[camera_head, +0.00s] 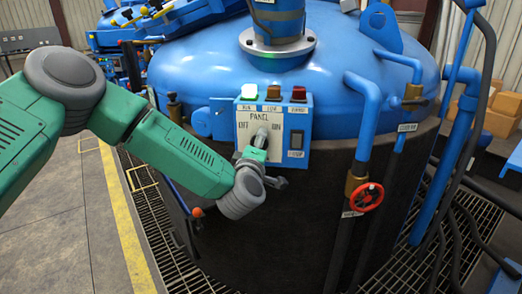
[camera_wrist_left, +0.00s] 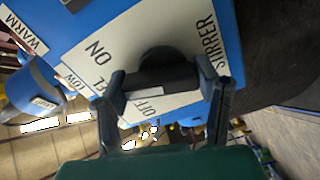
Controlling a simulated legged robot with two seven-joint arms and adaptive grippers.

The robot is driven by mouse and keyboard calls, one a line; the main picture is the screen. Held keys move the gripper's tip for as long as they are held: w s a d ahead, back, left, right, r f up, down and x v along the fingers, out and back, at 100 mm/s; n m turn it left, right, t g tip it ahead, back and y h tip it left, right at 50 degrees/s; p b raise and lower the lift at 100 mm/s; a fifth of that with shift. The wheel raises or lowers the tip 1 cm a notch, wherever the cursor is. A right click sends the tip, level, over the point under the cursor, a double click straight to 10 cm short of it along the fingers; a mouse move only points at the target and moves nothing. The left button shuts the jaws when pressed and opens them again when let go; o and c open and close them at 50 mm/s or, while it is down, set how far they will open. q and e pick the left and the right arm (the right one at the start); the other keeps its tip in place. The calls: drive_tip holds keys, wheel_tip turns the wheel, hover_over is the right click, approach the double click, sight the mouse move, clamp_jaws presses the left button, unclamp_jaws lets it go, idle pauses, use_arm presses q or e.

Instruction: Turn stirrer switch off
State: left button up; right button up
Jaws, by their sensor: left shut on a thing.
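The stirrer switch is a dark grey knob (camera_wrist_left: 165,72) on a white panel plate (camera_wrist_left: 128,45) lettered ON, OFF and STIRRER, in the left wrist view. In the head view the knob (camera_head: 262,134) sits between the OFF and ON letters on the blue control box (camera_head: 305,112). My left gripper (camera_wrist_left: 165,88) is shut on the knob, with one finger on each side. In the head view the gripper (camera_head: 262,160) is in front of the box's lower part and hides the STIRRER lettering. Which way the knob points is hard to tell. My right gripper is not in view.
White, amber and red indicators (camera_head: 272,93) top the box. Blue pipes (camera_head: 363,110) and a red valve wheel (camera_head: 366,196) stand at the right.

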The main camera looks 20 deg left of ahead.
use_arm(q)
drive_tip(key=n+b, duration=0.1)
drive_tip(key=n, duration=0.2)
drive_tip(key=a+n+b, duration=0.1)
drive_tip(key=n, duration=0.2)
drive_tip(key=shift+w+f+b, duration=0.1)
drive_tip(key=shift+b, duration=0.3)
drive_tip(key=n+b, duration=0.2)
drive_tip(key=n, duration=0.1)
drive_tip(key=n+b, duration=0.1)
drive_tip(key=shift+a+f+n, duration=0.1)
drive_tip(key=shift+f+n, duration=0.15)
drive_tip(key=shift+n, duration=0.05)
drive_tip(key=shift+f+n+b, duration=0.1)
drive_tip(key=shift+n+b, duration=0.4)
drive_tip(key=shift+n, duration=0.3)
drive_tip(key=shift+f, duration=0.1)
drive_tip(key=o, duration=1.2)
drive_tip(key=shift+c, duration=0.2)
drive_tip(key=shift+a, duration=0.1)
